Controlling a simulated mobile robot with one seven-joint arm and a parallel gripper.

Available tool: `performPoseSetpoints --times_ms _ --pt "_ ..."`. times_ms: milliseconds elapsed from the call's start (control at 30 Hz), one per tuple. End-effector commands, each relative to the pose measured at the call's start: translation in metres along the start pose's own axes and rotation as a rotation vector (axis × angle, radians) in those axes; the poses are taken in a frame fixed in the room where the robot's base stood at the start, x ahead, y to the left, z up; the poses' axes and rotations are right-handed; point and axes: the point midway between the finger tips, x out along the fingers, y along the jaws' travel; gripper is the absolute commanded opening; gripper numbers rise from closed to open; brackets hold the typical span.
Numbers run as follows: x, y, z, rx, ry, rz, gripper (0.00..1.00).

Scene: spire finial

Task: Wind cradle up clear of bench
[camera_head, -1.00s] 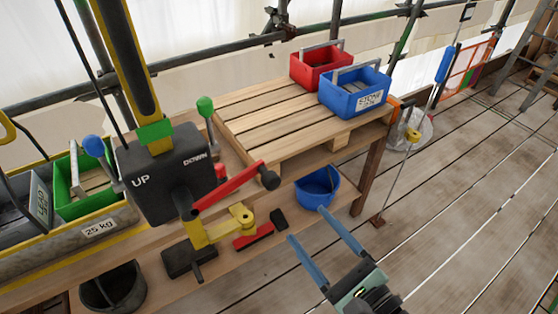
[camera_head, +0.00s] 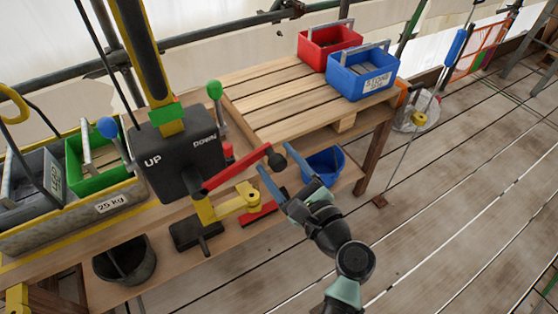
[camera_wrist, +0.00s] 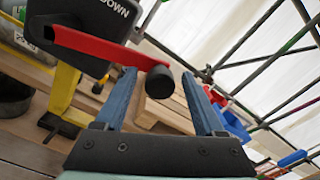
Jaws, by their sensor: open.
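The winch box (camera_head: 180,160), dark with UP and DOWN lettering, stands on the bench (camera_head: 170,278). Its red crank (camera_head: 236,167) points right and ends in a black knob (camera_head: 277,162). My gripper (camera_head: 276,157) is open at the knob. In the wrist view the knob (camera_wrist: 160,82) shows between the two blue fingers (camera_wrist: 159,75), with a gap on either side; I cannot tell how deep it sits. The cradle (camera_head: 75,225), a grey tray with yellow edges and a 25 kg label, is at the left. It looks low over the bench; its underside is hidden.
A green box (camera_head: 98,180) sits in the cradle. Blue (camera_head: 362,76) and red (camera_head: 318,45) boxes stand on the slatted pallet (camera_head: 275,110). A blue bucket (camera_head: 322,165) is beyond my gripper; a black bucket (camera_head: 125,262) is low left. Floor at right is mostly clear.

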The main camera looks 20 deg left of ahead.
Motion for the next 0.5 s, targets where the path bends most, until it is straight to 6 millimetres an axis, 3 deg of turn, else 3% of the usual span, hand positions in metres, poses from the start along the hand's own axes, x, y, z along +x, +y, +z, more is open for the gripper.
performPoseSetpoints --times_ms 200,500 --pt "0.0002 0.0001 -0.0001 0.000 0.000 0.000 0.69" --pt "-0.0002 0.0002 -0.0002 0.001 0.000 0.000 0.15"
